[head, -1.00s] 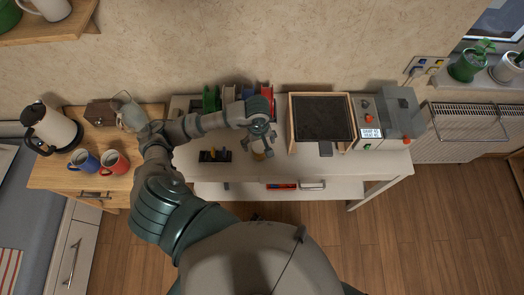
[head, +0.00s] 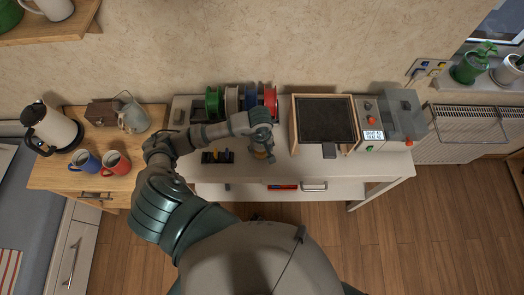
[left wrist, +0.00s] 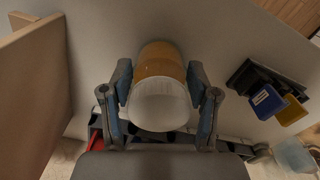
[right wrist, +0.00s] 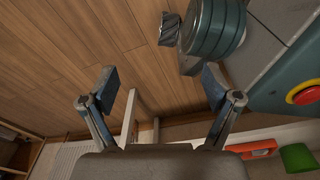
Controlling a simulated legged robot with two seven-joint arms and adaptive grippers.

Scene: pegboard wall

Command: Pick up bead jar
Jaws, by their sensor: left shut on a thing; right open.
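The bead jar (left wrist: 158,62) shows large in the left wrist view, with an orange-brown body and a white lid. My left gripper (left wrist: 160,88) has its two fingers on either side of the jar and is shut on it. In the head view my left gripper (head: 263,150) is low over the white table, and only a little of the orange jar (head: 262,155) shows beneath it. My right gripper (right wrist: 158,85) is open and empty in the right wrist view, over the wooden floor. It is not visible in the head view.
A black holder with blue and yellow pieces (head: 218,157) stands left of the jar. Several coloured spools (head: 232,101) stand behind the arm. A wood-framed black panel (head: 325,119) is to the right, beside a grey machine (head: 388,115). The white table (head: 370,165) is clear along its front.

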